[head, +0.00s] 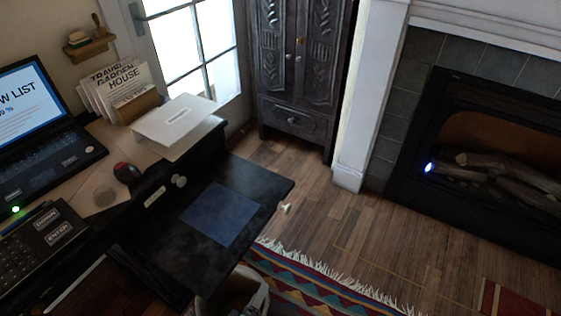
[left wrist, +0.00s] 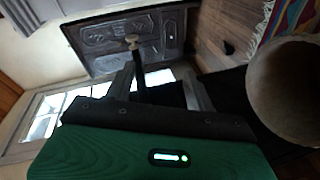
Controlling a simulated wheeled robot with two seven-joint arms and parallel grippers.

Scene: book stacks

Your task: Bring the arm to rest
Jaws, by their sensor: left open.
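My left gripper (left wrist: 160,88) shows in the left wrist view, with its green body below and two dark fingers spread apart. It is open, and I see nothing held between the fingers. A dark stem with a pale knob (left wrist: 132,42) shows beyond the fingertips, against the carved cabinet. I cannot make out the left gripper clearly in the head view. My right gripper is not in view.
A rounded beige object (left wrist: 287,90) is near the wrist.

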